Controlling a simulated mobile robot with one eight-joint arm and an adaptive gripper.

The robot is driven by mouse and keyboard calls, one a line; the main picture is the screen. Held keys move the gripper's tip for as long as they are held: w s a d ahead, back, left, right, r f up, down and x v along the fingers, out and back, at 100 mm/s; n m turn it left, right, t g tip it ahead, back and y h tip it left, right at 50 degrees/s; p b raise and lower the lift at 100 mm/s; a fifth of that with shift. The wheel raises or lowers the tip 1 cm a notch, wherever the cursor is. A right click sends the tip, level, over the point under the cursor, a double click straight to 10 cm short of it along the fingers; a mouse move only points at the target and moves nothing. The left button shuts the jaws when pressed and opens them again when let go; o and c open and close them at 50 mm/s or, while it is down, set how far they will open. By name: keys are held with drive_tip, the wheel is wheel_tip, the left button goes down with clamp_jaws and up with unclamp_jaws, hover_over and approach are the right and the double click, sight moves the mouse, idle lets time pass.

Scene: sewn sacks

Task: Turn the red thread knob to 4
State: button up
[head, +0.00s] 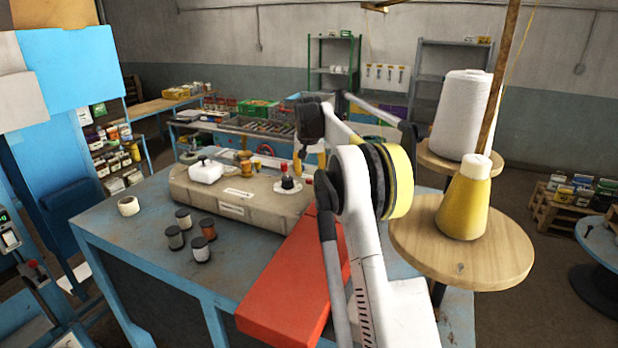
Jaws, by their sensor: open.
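The sewing unit (238,205) is a long beige housing on the blue table. Near its right end is a small knob (287,184) with a dark body and red top on a pale round base. Its pointer and numbers are too small to read. My white arm reaches from the lower right towards the unit. My gripper (309,162) hangs below the dark wrist joint, by the knob's upper right. Its yellowish fingertips look apart, with nothing seen between them. The arm partly hides it, and I see no contact with the knob.
Several dark and brown thread spools (201,249) stand at the table's front left, near a white roll (129,206). A red-orange board (290,295) lies at the front. A wooden stand (505,255) with yellow and white cones is at the right. A white block (206,171) sits on the unit.

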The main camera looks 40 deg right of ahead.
sight(309, 179)
drive_tip(key=shift+p+x, duration=0.4)
drive_tip(key=shift+x, duration=1.75)
drive_tip(key=shift+a, duration=0.1)
clamp_jaws()
drive_tip(key=n+y+b, duration=0.1)
drive_tip(key=n+b, duration=0.1)
drive_tip(key=n, duration=0.1)
drive_tip(key=shift+n+t, duration=0.4)
drive_tip(key=n+y, duration=0.2)
drive_tip(key=n, duration=0.2)
drive_tip(key=shift+n, duration=0.4)
